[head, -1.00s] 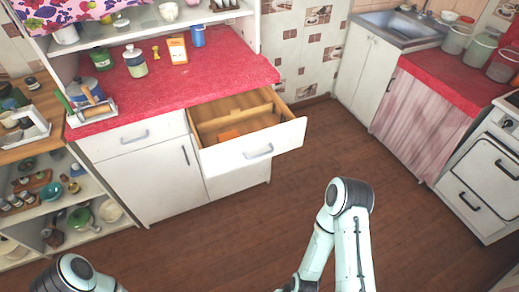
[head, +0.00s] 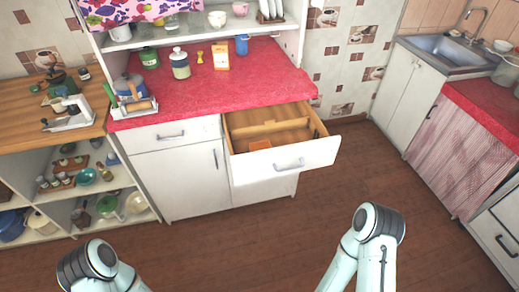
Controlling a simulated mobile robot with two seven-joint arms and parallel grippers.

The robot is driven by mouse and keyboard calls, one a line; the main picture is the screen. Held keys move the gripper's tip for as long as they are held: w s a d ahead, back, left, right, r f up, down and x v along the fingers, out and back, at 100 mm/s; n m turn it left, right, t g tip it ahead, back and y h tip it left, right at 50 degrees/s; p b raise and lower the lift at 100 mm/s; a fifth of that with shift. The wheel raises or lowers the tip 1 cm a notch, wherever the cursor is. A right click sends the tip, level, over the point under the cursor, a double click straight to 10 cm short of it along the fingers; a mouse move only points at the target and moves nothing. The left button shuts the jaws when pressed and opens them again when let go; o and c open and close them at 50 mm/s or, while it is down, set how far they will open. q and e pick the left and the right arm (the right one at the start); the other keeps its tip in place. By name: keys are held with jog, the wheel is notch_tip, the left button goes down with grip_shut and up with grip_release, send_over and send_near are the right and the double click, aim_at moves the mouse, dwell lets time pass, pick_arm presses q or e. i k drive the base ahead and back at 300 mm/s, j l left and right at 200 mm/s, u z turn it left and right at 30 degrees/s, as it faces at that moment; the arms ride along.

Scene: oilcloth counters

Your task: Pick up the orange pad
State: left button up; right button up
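The orange pad (head: 260,145) lies inside the open drawer (head: 290,158), in the front compartment toward the left. A wooden divider (head: 272,127) runs across the drawer behind it. The drawer's front panel stands close in front of the pad, and the pad's lower part may be hidden by it. Parts of both my arms show at the bottom of the head view, apart from the drawer. Neither of my grippers is in view.
The red counter (head: 205,85) above the drawer holds jars, a blue cup (head: 242,45) and an orange-and-white box (head: 220,56). A wooden shelf unit (head: 40,95) stands at the left. The brown floor (head: 250,230) before the drawer is clear.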

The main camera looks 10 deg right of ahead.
aim_at(266, 144)
jog(key=i+j+z, duration=0.1)
jog(key=j, duration=0.25)
jog(key=i+j, duration=0.3)
jog(key=i+j+z, duration=0.15)
jog(key=j, duration=0.25)
jog(key=i+j+z, duration=0.1)
jog(key=i+j, duration=0.3)
jog(key=j, duration=0.35)
jog(key=z, duration=0.05)
